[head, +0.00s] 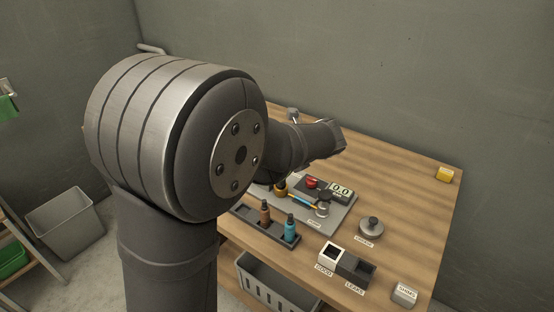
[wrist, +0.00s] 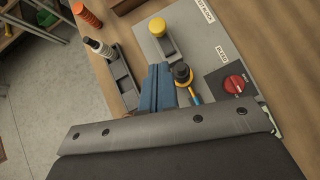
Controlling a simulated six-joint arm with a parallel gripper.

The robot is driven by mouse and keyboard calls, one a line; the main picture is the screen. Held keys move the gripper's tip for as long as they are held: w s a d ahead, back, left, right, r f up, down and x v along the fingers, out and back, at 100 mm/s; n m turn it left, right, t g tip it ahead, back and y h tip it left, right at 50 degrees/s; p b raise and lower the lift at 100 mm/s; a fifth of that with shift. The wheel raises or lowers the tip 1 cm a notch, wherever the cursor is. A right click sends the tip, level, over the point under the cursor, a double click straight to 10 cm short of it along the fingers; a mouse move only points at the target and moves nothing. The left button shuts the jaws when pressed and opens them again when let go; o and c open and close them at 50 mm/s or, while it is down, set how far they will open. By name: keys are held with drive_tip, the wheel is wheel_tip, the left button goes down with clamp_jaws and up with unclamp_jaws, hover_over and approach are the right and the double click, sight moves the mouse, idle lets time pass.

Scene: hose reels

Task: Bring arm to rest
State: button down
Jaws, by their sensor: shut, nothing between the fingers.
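My gripper (wrist: 157,75) shows in the wrist view as two blue-grey fingers pressed together, shut and empty. It is over the near side of a grey board (wrist: 205,48), beside a black and yellow fitting (wrist: 183,74) on the board. I cannot tell its height above the board. In the head view my arm crosses the left and middle of the picture and reaches over the wooden table (head: 400,170). The gripper itself is not clearly seen there.
The board carries a red knob (wrist: 234,84), a yellow knob (wrist: 157,26) and a display (head: 341,191). A dark rack (head: 262,229) holds brown and teal bottles.

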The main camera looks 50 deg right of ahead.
drive_tip(key=shift+f, duration=0.1)
drive_tip(key=shift+x, duration=3.65)
drive_tip(key=shift+w, duration=0.15)
drive_tip(key=c, duration=2.2)
unclamp_jaws()
